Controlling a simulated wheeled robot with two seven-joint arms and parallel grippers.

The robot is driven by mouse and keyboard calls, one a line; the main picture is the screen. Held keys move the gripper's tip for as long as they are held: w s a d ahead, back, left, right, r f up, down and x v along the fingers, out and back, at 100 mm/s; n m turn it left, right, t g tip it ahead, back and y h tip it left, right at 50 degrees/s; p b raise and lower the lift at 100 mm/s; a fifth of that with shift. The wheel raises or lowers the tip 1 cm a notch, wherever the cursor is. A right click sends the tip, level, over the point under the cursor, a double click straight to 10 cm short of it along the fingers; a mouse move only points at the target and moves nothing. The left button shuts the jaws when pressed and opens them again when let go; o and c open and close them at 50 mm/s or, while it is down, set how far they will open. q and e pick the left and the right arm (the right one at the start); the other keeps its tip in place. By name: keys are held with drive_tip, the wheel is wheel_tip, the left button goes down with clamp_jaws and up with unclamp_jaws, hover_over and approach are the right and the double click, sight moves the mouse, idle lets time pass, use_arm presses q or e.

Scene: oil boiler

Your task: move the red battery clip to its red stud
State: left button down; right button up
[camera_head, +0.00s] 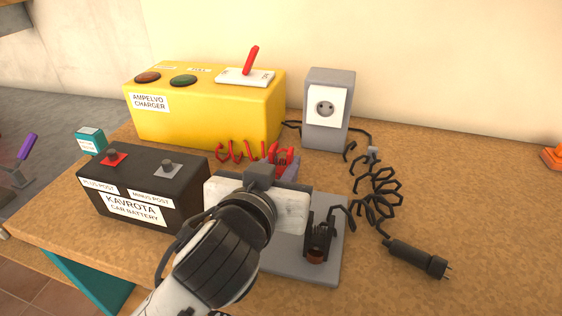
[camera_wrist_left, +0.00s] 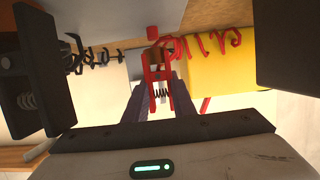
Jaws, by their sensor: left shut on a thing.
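The red battery clip (camera_head: 284,157) sits behind my left gripper (camera_head: 278,167), partly hidden by it. In the left wrist view the red clip (camera_wrist_left: 158,84) is upright between the two dark fingers of the left gripper (camera_wrist_left: 156,100), which is shut on it. A coiled red cable runs from the clip toward the yellow charger (camera_head: 205,108). The red stud (camera_head: 114,157) is on the left of the top of the black car battery (camera_head: 150,190), at the plus post label. The stud is bare, and the gripper is to its right. My right gripper is out of view.
A grey stud (camera_head: 167,166) is at the minus post. The black clip (camera_head: 318,242) stands on a grey plate (camera_head: 328,278). A grey socket box (camera_head: 329,135) and a black plug (camera_head: 417,257) with coiled cord are to the right.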

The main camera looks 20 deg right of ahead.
use_arm(q)
drive_tip(key=shift+f, duration=0.2)
idle(0.3)
drive_tip(key=shift+f+b, duration=0.55)
drive_tip(key=shift+f, duration=0.7)
drive_tip(key=c, duration=1.4)
unclamp_jaws()
drive_tip(key=p+v, duration=0.1)
drive_tip(key=v, duration=0.9)
drive_tip(key=shift+s+a+r, duration=0.1)
